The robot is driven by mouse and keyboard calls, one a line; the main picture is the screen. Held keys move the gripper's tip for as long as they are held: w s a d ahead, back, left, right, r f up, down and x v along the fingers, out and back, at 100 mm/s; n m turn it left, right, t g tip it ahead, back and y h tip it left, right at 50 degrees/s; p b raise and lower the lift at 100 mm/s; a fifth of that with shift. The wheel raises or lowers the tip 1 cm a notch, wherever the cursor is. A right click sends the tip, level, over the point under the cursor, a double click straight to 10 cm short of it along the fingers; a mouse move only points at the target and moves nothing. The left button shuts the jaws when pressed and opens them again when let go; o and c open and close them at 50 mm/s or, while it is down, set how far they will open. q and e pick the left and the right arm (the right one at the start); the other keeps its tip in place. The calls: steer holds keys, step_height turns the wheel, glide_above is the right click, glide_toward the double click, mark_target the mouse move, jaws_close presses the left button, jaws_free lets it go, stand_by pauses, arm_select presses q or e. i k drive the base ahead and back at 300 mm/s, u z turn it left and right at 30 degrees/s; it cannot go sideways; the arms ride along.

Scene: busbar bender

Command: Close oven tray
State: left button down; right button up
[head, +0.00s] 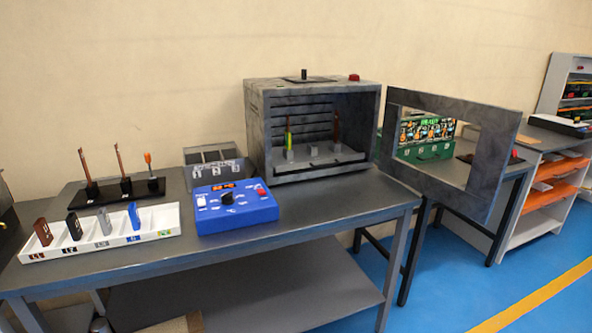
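The grey oven (259,130) stands on the workbench with its front open. Its framed door (498,155) is swung wide to the right, past the bench's right end. I cannot tell exactly how far the tray sticks out. Neither of my grippers is in view.
A blue control box (236,214) stands in front of the oven's left side. A numbered grey box (210,177), a white rack (160,218) and a black tool stand (98,197) are to the left. The bench's front right (340,205) is clear. A shelf stands far right.

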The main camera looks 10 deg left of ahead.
mark_target(328, 153)
steer(key=z, duration=0.65)
steer(key=i, duration=0.65)
steer(key=z, duration=0.55)
steer(key=i, duration=1.05)
steer(key=u, duration=0.45)
